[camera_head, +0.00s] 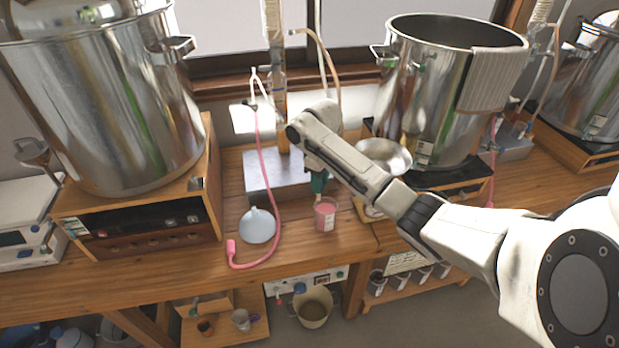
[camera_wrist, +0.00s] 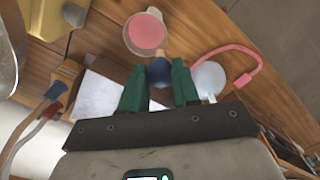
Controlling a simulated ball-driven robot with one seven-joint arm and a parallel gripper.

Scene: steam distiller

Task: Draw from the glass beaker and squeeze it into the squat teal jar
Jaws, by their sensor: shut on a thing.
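My gripper (camera_head: 319,186) points down over the bench, just above a small clear beaker of pink liquid (camera_head: 326,217). In the wrist view, its green fingers (camera_wrist: 159,80) are shut on the dark blue bulb of a dropper (camera_wrist: 158,71). The dropper points toward the beaker, which shows there at the top (camera_wrist: 146,36). A pale length of the dropper shows below the fingers in the head view. I cannot tell whether its tip is in the liquid. I cannot make out a squat teal jar in either view.
A pale blue funnel-like piece (camera_head: 257,226) and a pink hose (camera_head: 272,200) lie left of the beaker. A grey metal block (camera_head: 262,176) stands behind. Large steel pots (camera_head: 105,100) (camera_head: 440,90) flank the area, with a shallow metal bowl (camera_head: 384,155) near my arm.

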